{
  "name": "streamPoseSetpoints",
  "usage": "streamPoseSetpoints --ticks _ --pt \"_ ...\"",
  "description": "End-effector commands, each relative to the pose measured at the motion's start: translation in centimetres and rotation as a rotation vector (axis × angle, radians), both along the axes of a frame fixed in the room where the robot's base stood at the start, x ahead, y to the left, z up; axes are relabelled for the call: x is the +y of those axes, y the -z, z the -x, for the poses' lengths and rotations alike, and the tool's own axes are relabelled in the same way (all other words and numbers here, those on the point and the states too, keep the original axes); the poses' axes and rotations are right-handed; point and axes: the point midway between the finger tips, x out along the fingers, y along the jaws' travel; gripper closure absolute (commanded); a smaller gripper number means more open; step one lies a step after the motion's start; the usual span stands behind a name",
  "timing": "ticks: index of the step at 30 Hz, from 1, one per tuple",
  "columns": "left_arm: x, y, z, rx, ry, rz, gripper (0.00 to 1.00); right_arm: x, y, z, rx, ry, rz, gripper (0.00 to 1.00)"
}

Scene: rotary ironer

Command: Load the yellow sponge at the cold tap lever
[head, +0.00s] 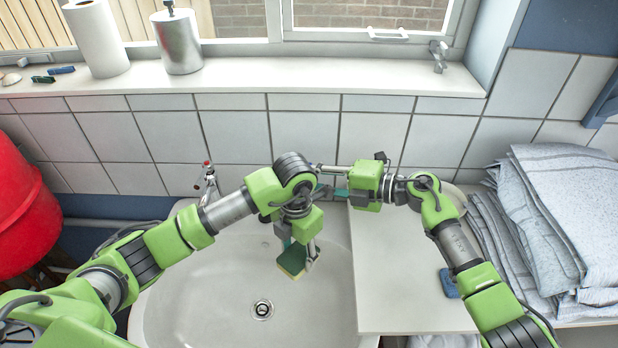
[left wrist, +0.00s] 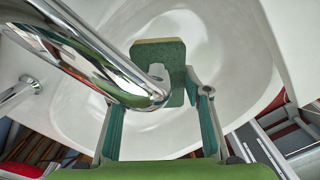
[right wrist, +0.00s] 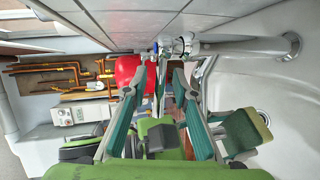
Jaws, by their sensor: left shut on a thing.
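The yellow sponge with its green scouring face (head: 293,260) hangs tilted over the basin. My left gripper (head: 299,240) is shut on it. In the left wrist view the sponge (left wrist: 165,55) shows between and beyond the fingers, partly hidden by the chrome spout (left wrist: 85,35). The cold tap, with a blue mark (right wrist: 188,46), shows at the wall end of a chrome spout in the right wrist view. My right gripper (right wrist: 160,72) is open, its fingertips close to the tap lever; contact is unclear. In the head view, my arms mostly hide the tap.
The white basin (head: 200,290) lies below, with a drain (head: 262,309). A red-marked tap (head: 208,175) stands to the left. A white board (head: 400,290) and folded cloths (head: 560,220) are on the right. A red container (head: 25,215) is far left.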

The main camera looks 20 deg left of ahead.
Motion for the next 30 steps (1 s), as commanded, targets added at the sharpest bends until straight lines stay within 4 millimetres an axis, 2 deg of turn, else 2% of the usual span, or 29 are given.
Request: streamPoseSetpoints --ticks 4,7,16,30 --pt "-0.01 0.0 -0.01 0.0 0.0 0.0 0.73 -0.01 -0.03 -0.01 0.0 0.0 0.0 0.74" --pt "-0.01 0.0 -0.01 0.0 0.0 0.0 0.73 -0.02 -0.04 -0.01 0.0 0.0 0.0 1.0" --pt "-0.01 -0.01 -0.01 0.0 0.0 0.0 0.73 -0.08 0.01 -0.11 0.001 -0.015 0.003 1.0" --pt "0.0 0.01 0.0 0.0 0.0 0.0 0.73 -0.75 0.13 -0.32 0.003 -0.179 0.004 1.0"
